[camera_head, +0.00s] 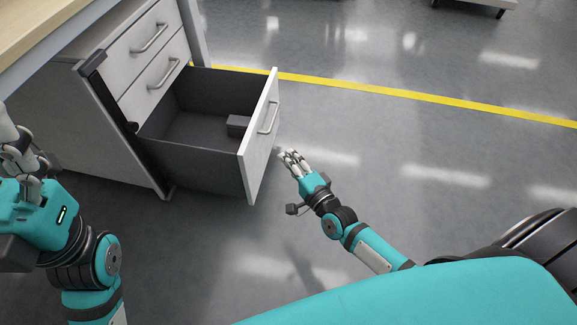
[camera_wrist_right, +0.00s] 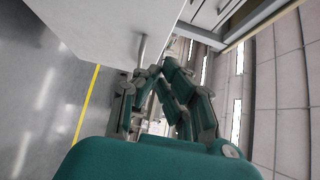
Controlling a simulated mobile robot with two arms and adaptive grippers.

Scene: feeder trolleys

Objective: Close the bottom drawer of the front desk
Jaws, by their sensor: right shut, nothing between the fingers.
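The bottom drawer (camera_head: 257,150) of the white desk cabinet (camera_head: 125,50) is pulled well out, showing its dark interior. Its light front panel has a metal handle (camera_head: 268,118). My right gripper (camera_head: 285,154) is shut and empty, just outside the panel, below and right of the handle. In the right wrist view the drawer panel (camera_wrist_right: 105,28) and its handle (camera_wrist_right: 142,50) lie just past the fingertips (camera_wrist_right: 160,72); I cannot tell whether they touch. My left gripper (camera_head: 20,160) is at the left edge, partly cut off, and its opening is unclear.
Two upper drawers (camera_head: 150,42) are closed. A small dark box (camera_head: 238,124) lies inside the open drawer. The wooden desktop (camera_head: 38,25) overhangs at upper left.

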